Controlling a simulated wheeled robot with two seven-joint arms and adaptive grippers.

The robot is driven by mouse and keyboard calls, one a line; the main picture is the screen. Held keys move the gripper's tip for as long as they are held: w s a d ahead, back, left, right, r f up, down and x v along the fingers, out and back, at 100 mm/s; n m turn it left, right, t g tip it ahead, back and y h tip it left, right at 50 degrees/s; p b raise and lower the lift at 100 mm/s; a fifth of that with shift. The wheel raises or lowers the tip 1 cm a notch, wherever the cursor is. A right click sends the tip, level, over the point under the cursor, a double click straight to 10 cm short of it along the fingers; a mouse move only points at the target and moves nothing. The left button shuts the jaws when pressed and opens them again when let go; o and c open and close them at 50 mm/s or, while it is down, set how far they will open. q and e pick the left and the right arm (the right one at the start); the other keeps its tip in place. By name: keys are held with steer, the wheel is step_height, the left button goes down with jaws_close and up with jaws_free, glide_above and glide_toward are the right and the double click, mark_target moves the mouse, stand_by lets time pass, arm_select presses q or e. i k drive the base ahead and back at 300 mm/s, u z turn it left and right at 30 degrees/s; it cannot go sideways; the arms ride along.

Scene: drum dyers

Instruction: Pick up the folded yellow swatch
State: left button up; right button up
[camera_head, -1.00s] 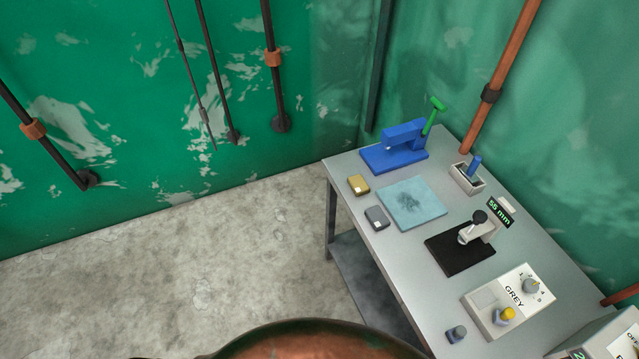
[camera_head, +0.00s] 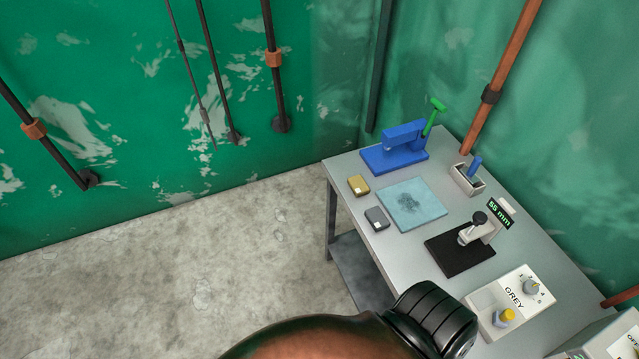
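The folded yellow swatch (camera_head: 358,185) lies flat near the left edge of the grey metal table (camera_head: 400,262), with a small pale label on its top. A folded grey swatch (camera_head: 376,218) lies just in front of it, apart from it. Neither of my grippers is in view. A dark rounded part at the bottom, by the table's front left edge, is likely mine.
A light blue square pad (camera_head: 412,204) lies right of the swatches. A blue press (camera_head: 396,150) with a green handle stands behind. Floor left of the table is clear.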

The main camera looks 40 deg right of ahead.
mark_target(359, 188)
steer(key=u, duration=0.05)
steer(key=i, duration=1.4)
steer(key=z, duration=0.95)
